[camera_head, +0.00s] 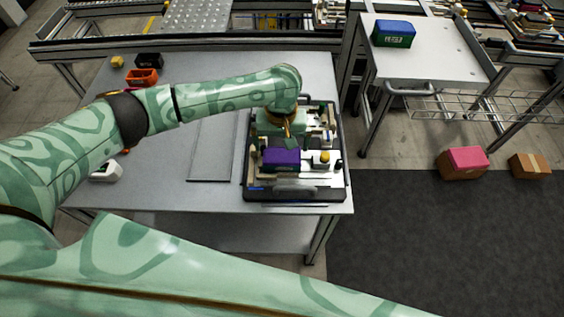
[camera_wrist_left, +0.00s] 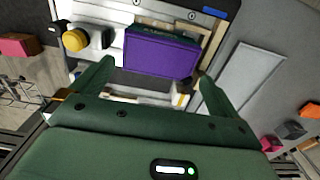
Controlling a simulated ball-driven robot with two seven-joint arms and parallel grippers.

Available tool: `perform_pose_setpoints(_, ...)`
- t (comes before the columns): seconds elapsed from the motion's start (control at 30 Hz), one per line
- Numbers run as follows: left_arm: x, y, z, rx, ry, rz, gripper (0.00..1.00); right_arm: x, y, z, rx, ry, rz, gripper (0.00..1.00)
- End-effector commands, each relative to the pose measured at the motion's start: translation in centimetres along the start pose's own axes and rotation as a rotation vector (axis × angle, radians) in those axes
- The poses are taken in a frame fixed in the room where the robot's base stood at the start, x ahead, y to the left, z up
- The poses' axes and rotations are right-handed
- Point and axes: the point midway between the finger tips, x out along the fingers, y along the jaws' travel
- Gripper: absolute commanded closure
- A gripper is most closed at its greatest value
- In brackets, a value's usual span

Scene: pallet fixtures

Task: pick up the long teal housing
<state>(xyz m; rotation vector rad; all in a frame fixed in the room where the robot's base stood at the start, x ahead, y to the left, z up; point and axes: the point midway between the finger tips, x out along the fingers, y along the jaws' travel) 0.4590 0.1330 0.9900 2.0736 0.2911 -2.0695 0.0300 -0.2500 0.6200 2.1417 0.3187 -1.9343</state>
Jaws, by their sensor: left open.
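A purple housing (camera_head: 281,158) sits on the black-framed pallet fixture (camera_head: 343,183). It also shows in the left wrist view (camera_wrist_left: 160,54), beyond my fingers. My left gripper (camera_head: 289,138) hangs over the fixture, behind the purple housing in the head view. In the left wrist view my left gripper (camera_wrist_left: 156,72) has its fingers wide apart with nothing held between them. My right gripper is not in view.
A yellow knob (camera_head: 325,156) stands beside the purple housing. Orange (camera_head: 142,77) and black (camera_head: 149,60) bins are at the table's back left. A blue box (camera_head: 393,34) is on the cart (camera_head: 440,65). Pink (camera_head: 462,160) and brown (camera_head: 529,165) boxes are on the floor.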

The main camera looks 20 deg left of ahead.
Motion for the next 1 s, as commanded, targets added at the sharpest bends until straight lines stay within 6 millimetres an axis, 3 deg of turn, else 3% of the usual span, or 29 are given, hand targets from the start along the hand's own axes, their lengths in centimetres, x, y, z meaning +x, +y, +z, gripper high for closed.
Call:
perform_pose_setpoints(0.1, 2.4, 0.2, 0.8, 0.001, -0.005, -0.001, 0.00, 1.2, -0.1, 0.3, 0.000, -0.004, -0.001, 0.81)
perform_pose_setpoints(0.27, 4.5, 0.1, 0.8, -0.001, -0.002, -0.001, 0.00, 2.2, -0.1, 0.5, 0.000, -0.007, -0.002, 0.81)
perform_pose_setpoints(0.47, 4.3, 0.1, 0.7, 0.000, 0.000, -0.001, 0.00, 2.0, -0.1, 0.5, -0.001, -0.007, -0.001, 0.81)
perform_pose_setpoints(0.6, 4.3, 0.1, 0.7, 0.000, 0.000, -0.001, 0.35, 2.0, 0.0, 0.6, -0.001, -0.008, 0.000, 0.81)
perform_pose_setpoints(1.0, 3.8, 0.1, 0.7, 0.000, 0.001, 0.000, 0.35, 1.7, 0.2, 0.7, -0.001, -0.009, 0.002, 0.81)
